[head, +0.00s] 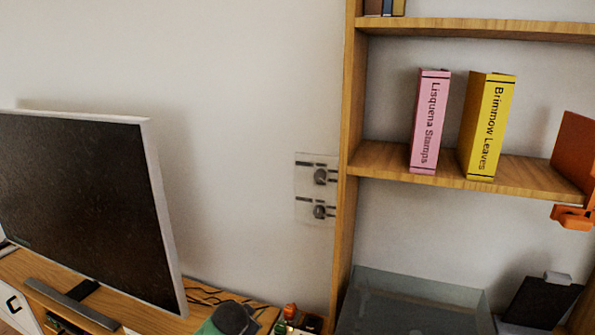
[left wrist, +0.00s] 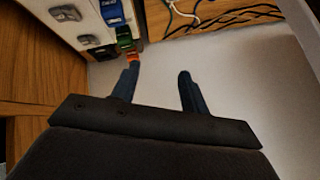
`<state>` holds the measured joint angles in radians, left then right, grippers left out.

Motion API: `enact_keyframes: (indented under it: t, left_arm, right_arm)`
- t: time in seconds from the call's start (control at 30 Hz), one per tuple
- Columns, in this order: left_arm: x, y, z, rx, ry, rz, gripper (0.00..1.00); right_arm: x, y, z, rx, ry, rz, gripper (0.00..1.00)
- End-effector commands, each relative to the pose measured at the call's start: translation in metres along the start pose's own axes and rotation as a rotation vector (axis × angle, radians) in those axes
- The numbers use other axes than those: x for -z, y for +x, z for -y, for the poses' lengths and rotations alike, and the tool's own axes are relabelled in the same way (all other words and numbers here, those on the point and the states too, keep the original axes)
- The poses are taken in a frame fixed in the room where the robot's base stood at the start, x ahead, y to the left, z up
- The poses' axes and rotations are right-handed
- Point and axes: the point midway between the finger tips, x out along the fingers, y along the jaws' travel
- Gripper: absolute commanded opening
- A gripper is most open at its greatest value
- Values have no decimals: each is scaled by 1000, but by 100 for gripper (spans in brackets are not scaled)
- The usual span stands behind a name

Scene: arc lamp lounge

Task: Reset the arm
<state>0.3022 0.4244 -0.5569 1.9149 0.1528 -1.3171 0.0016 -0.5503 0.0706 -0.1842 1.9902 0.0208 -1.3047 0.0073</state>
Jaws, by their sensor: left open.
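My left gripper (left wrist: 158,75) shows in the left wrist view. Its two dark fingers are apart with nothing between them. The fingers point at a pale, bare surface, near a small orange item (left wrist: 134,56) at the end of a row. I cannot tell whether the left finger touches it. No gripper can be made out clearly in the head view, and my right gripper is not seen.
A wooden shelf (head: 375,158) holds a pink box (head: 428,120) and a yellow box (head: 486,125). A large screen (head: 80,200) stands on a wooden cabinet at the left. A clear bin (head: 420,287) sits below the shelf. Loose cables (left wrist: 225,17) lie beyond my left gripper.

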Motion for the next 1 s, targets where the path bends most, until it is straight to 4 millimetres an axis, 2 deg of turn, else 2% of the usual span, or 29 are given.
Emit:
enact_keyframes:
  t: [0.03,0.27,0.57,0.77,1.0]
  left_arm:
    - [-13,1,-10,-7,-35,6,45]
    - [-74,5,-43,-19,-155,52,45]
    - [-178,5,-102,-68,-302,170,45]
    - [-255,-2,-156,-124,-393,273,45]
    - [-348,-25,-234,-198,-472,411,45]
  right_arm:
    - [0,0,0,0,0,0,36]
    - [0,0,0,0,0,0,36]
    - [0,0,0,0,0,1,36]
    - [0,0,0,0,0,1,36]
    - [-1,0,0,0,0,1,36]
